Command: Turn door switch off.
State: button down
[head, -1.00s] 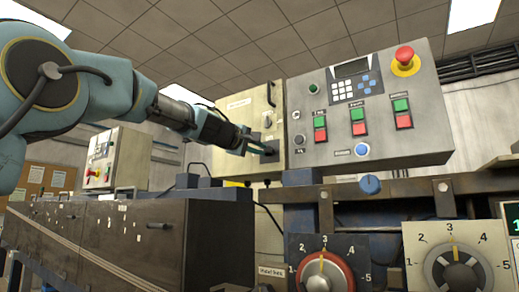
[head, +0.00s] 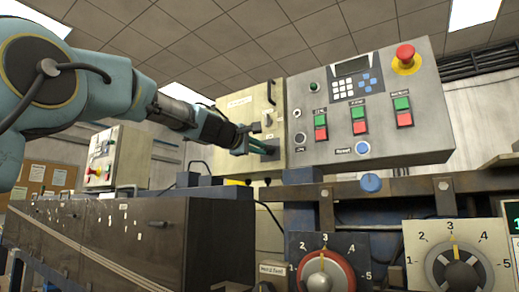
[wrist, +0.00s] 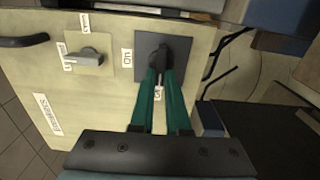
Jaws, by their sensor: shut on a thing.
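The cream cabinet door (head: 236,115) carries a dark square plate with a black rotary switch, the door switch (wrist: 154,52). In the wrist view a label beside the plate reads like "ON", and another small label sits at its edge, partly hidden by a finger. My gripper (wrist: 157,74) has its two green fingers closed in on the switch's black handle, one on each side. In the head view my gripper (head: 268,147) reaches the lower right of the door, and its fingers largely cover the switch.
A grey knob (wrist: 86,57) sits close by on the same door, with a black door handle (wrist: 24,41) beyond it. The control panel (head: 335,130) with push buttons and a red emergency stop (head: 405,54) is directly right. A dark metal box (head: 130,240) stands below the arm.

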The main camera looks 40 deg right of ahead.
jog(key=c, duration=0.9)
grip_release()
jog(key=b+v, duration=0.5)
jog(key=v, duration=0.5)
jog(key=shift+a+b, duration=0.35)
jog(key=shift+a, duration=0.05)
